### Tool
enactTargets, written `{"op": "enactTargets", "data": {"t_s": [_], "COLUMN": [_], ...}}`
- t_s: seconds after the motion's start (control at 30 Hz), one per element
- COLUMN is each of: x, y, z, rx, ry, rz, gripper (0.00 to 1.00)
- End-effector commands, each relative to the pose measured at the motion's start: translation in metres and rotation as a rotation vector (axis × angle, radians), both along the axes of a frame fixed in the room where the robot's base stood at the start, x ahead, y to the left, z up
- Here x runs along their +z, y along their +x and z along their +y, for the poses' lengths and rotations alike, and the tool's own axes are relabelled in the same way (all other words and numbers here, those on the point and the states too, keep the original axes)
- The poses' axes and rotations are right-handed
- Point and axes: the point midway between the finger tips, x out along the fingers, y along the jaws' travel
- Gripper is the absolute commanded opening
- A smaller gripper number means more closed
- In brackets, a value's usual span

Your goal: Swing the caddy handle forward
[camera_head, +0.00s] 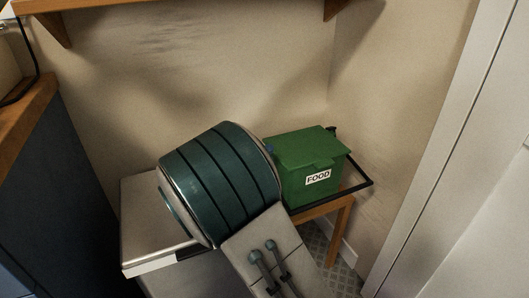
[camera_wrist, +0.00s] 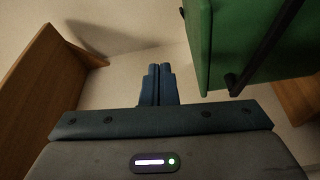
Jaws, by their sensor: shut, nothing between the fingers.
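The caddy is a green lidded box (camera_head: 305,187) with a white FOOD label, and its lid looks shut. A thin black bar (camera_head: 371,183), which looks like its handle, runs low around its right and front sides. In the wrist view the caddy (camera_wrist: 250,50) fills the upper right, with a black bar (camera_wrist: 262,50) slanting across it. My gripper (camera_wrist: 160,70) is shut and empty, left of the caddy with a gap between them in that view. In the head view my arm hides most of the gripper and the caddy's left side.
The caddy stands on a small wooden table (camera_head: 344,215) in a wall corner. A wooden shelf (camera_head: 180,5) is above. A dark cabinet (camera_head: 65,190) with a wooden top stands left, and a white door or panel (camera_head: 440,190) right. Bare wall lies behind the caddy.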

Motion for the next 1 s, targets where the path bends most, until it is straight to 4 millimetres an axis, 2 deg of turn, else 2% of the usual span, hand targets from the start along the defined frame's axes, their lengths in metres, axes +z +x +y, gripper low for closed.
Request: {"op": "enactTargets", "data": {"t_s": [0.17, 0.33, 0.37, 0.5, 0.7, 1.0], "x": [0.017, 0.049, 0.039, 0.027, 0.014, 0.006], "y": [-0.001, -0.005, -0.007, -0.016, -0.026, -0.031], "z": [-0.002, -0.004, 0.008, 0.038, 0.07, 0.086], "rx": [-0.002, -0.003, 0.002, 0.001, -0.003, -0.004], "ry": [0.001, 0.002, -0.001, -0.003, -0.001, 0.0], "rz": [-0.001, -0.002, 0.003, 0.002, 0.0, 0.0], "gripper": [0.0, 0.0, 0.0, 0.0, 0.0, 0.0]}}
